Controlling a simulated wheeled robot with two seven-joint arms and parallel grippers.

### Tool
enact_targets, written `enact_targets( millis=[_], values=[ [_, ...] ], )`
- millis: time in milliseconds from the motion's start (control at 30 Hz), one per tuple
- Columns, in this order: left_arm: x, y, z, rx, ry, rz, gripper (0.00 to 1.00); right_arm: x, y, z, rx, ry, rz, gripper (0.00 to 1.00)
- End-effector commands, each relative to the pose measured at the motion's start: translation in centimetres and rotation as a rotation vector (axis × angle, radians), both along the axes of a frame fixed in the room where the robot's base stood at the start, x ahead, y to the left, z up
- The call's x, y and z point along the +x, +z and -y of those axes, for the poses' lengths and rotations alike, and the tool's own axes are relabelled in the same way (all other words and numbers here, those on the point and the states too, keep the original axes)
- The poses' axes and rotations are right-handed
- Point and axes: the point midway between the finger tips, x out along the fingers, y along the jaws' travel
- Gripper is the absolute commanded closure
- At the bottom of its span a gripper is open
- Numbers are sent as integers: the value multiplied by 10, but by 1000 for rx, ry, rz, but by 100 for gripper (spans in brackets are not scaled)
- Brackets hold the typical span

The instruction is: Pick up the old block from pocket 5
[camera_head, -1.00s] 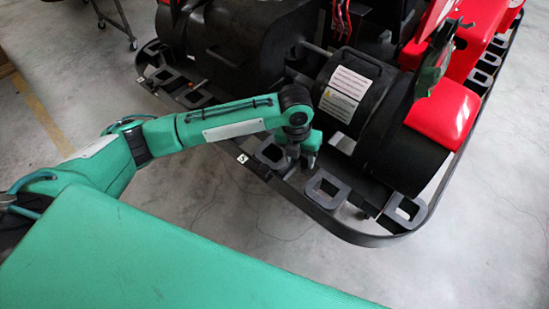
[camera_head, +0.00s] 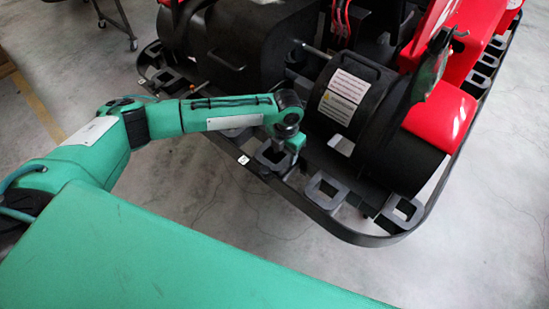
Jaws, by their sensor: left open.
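The black rail (camera_head: 344,232) of the kart has several dark grey square pockets along it. A small white tag (camera_head: 243,160) sits on the rail; its mark is too small to read surely. The square pocket (camera_head: 268,161) just right of the tag is partly covered by my left gripper (camera_head: 291,151). This gripper points down at the pocket's right side, open. Its fingertips are small and partly hidden by the wrist, and I cannot tell whether they touch anything. I cannot make out an old block in that pocket. My right gripper is not in view.
Two more square pockets (camera_head: 325,190) and (camera_head: 401,212) sit right along the rail. Several others line its far left and right ends. The black motor housing (camera_head: 350,100) rises close behind my gripper. The concrete floor (camera_head: 215,195) in front is clear.

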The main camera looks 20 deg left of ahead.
Motion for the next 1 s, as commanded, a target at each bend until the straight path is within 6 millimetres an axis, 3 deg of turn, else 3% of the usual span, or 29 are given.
enact_targets(
  millis=[233,400,667,700,933,1000],
  values=[
    [-4,-26,4,0,0,-4,50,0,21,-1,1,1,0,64],
    [-3,-47,4,1,1,-2,50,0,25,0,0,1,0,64],
    [-3,-53,4,0,0,0,50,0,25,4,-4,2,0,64],
    [-3,-53,4,0,0,0,52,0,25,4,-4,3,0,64],
    [-3,-52,3,0,0,0,97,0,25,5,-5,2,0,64],
    [-3,-52,3,0,0,0,100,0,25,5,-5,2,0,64]
  ],
)
